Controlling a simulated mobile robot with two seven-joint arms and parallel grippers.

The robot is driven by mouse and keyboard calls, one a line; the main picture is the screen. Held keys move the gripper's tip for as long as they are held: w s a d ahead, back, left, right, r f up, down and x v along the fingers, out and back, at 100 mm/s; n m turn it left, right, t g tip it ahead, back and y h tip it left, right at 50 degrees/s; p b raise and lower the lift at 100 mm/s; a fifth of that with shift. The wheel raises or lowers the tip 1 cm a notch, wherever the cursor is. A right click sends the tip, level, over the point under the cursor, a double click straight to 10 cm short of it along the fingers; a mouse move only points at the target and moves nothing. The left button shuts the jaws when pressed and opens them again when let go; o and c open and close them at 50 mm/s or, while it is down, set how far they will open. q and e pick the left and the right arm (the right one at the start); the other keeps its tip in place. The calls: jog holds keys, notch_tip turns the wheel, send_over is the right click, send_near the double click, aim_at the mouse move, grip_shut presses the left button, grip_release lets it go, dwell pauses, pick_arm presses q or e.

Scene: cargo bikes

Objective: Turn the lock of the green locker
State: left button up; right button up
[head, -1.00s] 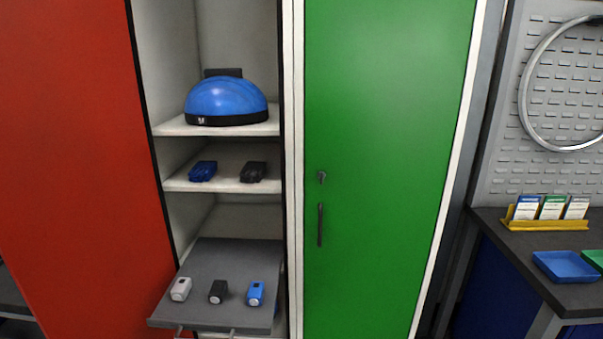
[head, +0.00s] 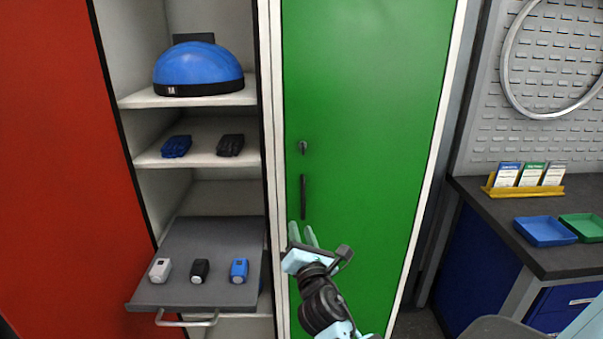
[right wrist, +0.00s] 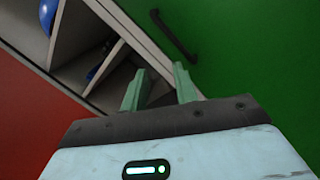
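The green locker (head: 370,130) has a closed door. Its small dark lock (head: 303,147) sits near the door's left edge, above a vertical black handle (head: 303,197). My right gripper (head: 302,234) is in front of the door, below the handle, with its green fingers apart and nothing between them. In the right wrist view the open fingers (right wrist: 160,88) point toward the locker's left edge, with the black handle (right wrist: 172,36) beyond them. The lock cannot be made out in that view. My left gripper is not in view.
Left of the green door is an open shelf unit with a blue helmet (head: 198,70), gloves (head: 176,146) and a pulled-out grey tray (head: 200,245) holding small lights. A red door (head: 50,150) stands open at far left. A workbench (head: 500,215) stands at right.

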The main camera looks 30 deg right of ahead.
aim_at(303, 150)
jog(key=w+d+r+n+t+h, duration=0.1)
jog(key=w+r+n+h, duration=0.1)
jog(key=r, duration=0.5)
jog(key=w+d+r+n+h, duration=0.1)
jog(key=d+r+n+h, duration=0.15)
jog(key=r, duration=0.35)
jog(key=shift+a+x, duration=0.15)
jog(key=shift+x, duration=1.75)
jog(key=shift+a+x, duration=0.15)
jog(key=shift+x, duration=1.8)
jog(key=shift+w, duration=0.15)
grip_shut()
